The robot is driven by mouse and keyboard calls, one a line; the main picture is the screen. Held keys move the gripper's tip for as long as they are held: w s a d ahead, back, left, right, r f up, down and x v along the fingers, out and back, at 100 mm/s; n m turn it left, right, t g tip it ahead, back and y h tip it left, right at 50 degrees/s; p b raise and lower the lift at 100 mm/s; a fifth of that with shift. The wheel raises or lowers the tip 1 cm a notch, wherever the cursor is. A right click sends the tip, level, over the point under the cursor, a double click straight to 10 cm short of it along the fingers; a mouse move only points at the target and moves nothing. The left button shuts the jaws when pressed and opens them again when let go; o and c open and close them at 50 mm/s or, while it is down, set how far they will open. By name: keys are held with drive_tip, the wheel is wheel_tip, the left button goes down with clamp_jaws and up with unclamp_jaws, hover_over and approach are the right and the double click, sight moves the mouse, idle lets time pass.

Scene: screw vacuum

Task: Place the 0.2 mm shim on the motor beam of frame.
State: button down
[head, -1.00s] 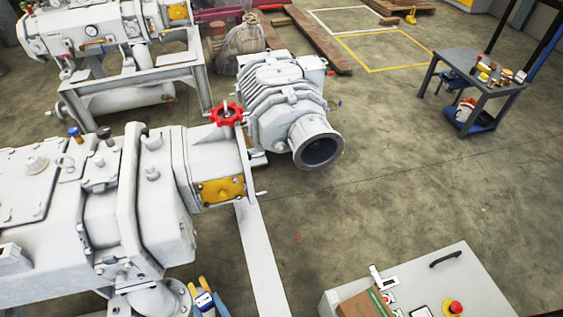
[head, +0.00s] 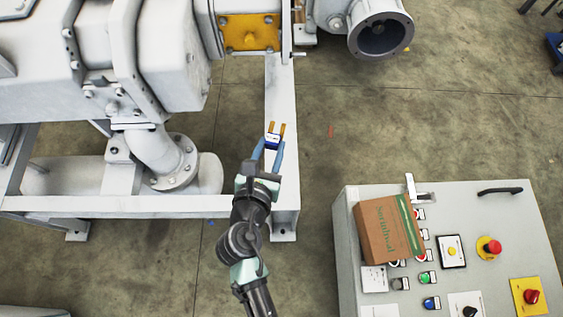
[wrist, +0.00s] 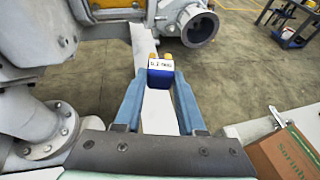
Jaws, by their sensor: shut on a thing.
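The shim (head: 272,141) is a small blue piece with a white label and two yellow-orange prongs. In the wrist view the shim (wrist: 161,74) shows its label facing me, with text that looks like "0.2 mm". My gripper (head: 269,147) is shut on it, one blue finger on each side, with the prongs pointing away from me. The motor beam (head: 281,95) is the flat, light grey beam of the frame. Shim and fingertips appear over this beam in both views; I cannot tell whether the shim touches it. In the wrist view the beam (wrist: 147,42) runs on beyond the shim.
The big grey pump (head: 155,60) and its pipe elbow (head: 160,152) stand left of the beam. A flanged machine (head: 380,35) stands at the far end. A control cabinet (head: 480,225) with a cardboard box (head: 385,230) stands at right. Floor right of the beam is clear.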

drive_tip(key=w+f+b, duration=0.1)
drive_tip(key=f+b, duration=0.5)
drive_tip(key=f, duration=0.1)
drive_tip(key=w+f+m+h+b, duration=0.1)
drive_tip(key=w+f+b, duration=0.1)
drive_tip(key=f+b, duration=0.5)
drive_tip(key=w+f+h+b, duration=0.1)
drive_tip(key=w+f+b, duration=0.1)
drive_tip(key=f+b, duration=0.4)
drive_tip(key=shift+w+d+f+m+b, duration=0.1)
drive_tip(key=shift+d+f+m+b, duration=0.25)
drive_tip(key=shift+f, duration=0.2)
drive_tip(key=shift+f, duration=0.1)
drive_tip(key=c, duration=0.5)
unclamp_jaws()
